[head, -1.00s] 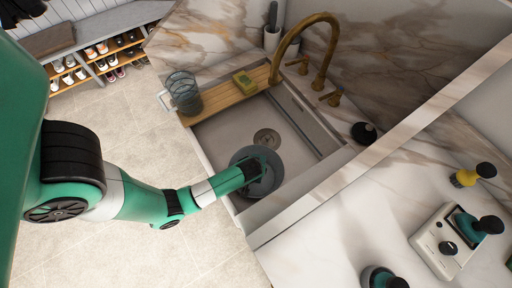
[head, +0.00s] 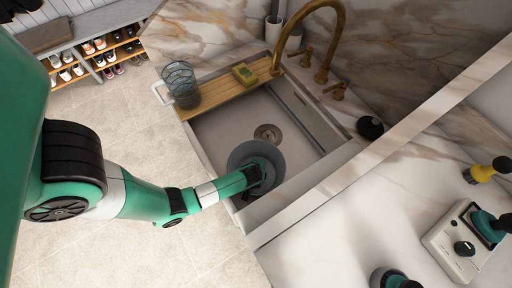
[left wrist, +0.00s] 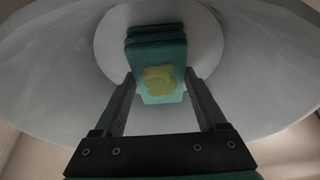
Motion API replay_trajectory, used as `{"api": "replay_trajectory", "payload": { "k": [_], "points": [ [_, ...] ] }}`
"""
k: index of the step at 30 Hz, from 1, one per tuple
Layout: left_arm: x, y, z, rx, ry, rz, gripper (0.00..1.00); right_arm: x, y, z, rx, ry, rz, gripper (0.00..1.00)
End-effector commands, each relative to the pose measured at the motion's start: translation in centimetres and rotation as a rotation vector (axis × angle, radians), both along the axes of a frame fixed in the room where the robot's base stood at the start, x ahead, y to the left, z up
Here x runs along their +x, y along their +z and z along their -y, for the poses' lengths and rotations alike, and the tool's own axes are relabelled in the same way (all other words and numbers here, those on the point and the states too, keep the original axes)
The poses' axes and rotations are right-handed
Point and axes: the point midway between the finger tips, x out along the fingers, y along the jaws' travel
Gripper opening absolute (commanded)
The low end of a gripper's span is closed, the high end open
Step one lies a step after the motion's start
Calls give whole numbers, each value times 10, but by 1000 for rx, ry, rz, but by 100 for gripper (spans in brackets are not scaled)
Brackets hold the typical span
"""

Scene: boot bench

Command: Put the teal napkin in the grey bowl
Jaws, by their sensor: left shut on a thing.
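The grey bowl (head: 240,156) sits in the sink near its front edge. In the left wrist view its wide pale inside (left wrist: 60,60) fills most of the picture. The folded teal napkin (left wrist: 157,50) has a yellow patch on its near face. My left gripper (head: 259,174) is over the bowl in the head view and hides part of it. In the left wrist view its fingers (left wrist: 158,82) are shut on the napkin, which lines up with the bowl's middle. I cannot tell whether the napkin touches the bowl. My right gripper is not in view.
A brass faucet (head: 340,40) rises behind. A white device (head: 450,240) stands on the counter at right.

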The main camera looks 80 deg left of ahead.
Motion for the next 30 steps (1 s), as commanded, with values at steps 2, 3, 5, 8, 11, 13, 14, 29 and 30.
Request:
{"api": "replay_trajectory", "payload": {
  "k": [2,3,5,8,11,13,14,29,30],
  "points": [
    [0,-1,0,0,0,-1,81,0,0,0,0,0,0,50],
    [0,-1,0,0,0,-1,88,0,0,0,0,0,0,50],
    [0,-1,0,0,0,-1,99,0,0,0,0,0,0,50],
    [0,-1,0,0,0,-1,100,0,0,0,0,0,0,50],
    [0,-1,0,0,0,-1,100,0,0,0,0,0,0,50],
    [0,1,0,0,0,0,100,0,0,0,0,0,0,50],
    [0,4,0,0,0,1,100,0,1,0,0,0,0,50],
    [-14,72,25,1,-1,-1,100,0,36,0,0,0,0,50],
    [-14,72,25,1,-1,-1,100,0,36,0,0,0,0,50]
  ]
}}
